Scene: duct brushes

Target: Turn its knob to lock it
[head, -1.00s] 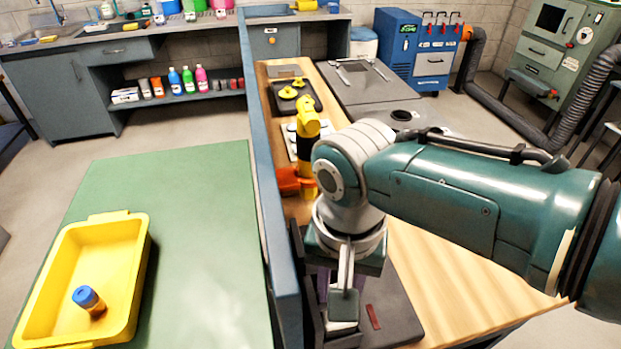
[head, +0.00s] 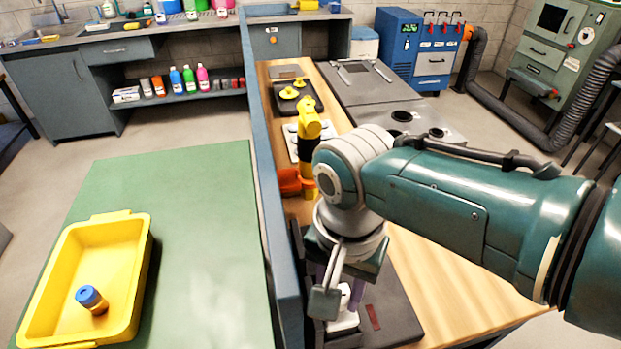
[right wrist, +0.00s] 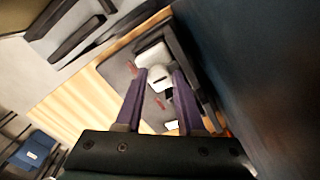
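A device with a white part (head: 345,320) sits on a dark base plate (head: 398,318) against the blue partition. In the right wrist view its pale top (right wrist: 159,75) shows at the tips of my right gripper (right wrist: 160,80). My right gripper points down over the device, with its two purple fingers apart on either side of this pale part. I cannot tell whether the fingers touch it. The knob is not clearly distinguishable, being largely hidden by my wrist in the head view. My left gripper is not in view.
The blue partition (head: 262,170) stands close to the left of my right wrist. An orange clamp-like part and yellow-black tool (head: 309,130) stand behind it on the wooden bench (head: 450,275). A yellow tray (head: 130,285) with a blue-capped bottle (head: 92,299) lies on the green table (head: 190,200).

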